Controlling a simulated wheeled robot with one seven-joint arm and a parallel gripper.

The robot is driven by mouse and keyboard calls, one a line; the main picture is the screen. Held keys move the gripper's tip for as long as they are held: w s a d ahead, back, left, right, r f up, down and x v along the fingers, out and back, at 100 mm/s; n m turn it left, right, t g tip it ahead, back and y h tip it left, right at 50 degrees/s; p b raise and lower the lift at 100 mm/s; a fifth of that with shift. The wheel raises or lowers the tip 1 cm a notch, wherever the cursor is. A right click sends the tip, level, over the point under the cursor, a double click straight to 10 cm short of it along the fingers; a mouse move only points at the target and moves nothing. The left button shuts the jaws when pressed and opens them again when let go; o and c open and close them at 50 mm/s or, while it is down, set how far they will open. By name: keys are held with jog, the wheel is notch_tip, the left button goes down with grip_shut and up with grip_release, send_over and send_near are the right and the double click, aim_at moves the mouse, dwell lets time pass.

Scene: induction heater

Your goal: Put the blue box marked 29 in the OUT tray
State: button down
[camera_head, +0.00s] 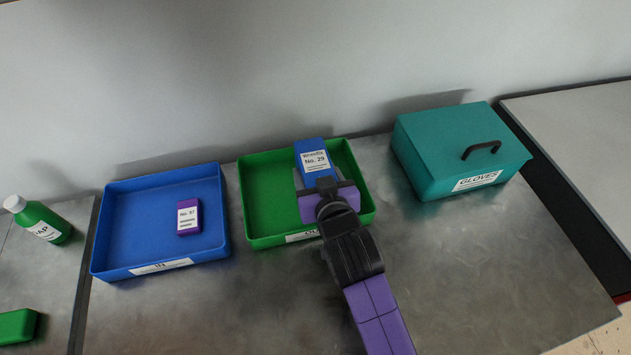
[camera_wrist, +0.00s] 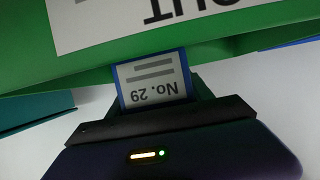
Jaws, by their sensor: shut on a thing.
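The blue box marked No. 29 (camera_head: 313,156) is held by my gripper (camera_head: 320,187) over the green tray (camera_head: 258,228). Its white label also shows in the wrist view (camera_wrist: 152,80), between the fingers. My gripper is shut on the box. The green tray's front label is partly hidden by my arm in the head view; the wrist view shows "OUT" on the tray's label (camera_wrist: 140,18). I cannot tell whether the box touches the tray floor.
A blue tray (camera_head: 120,215) labelled IN, with a purple box No. 37 (camera_head: 188,216) in it, stands to the left. A teal GLOVES box (camera_head: 450,150) stands to the right. A green bottle (camera_head: 42,222) is at far left. The bench front is clear.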

jog(key=shift+f, duration=1.75)
jog(key=shift+f, duration=0.2)
jog(key=shift+c, duration=2.1)
grip_release()
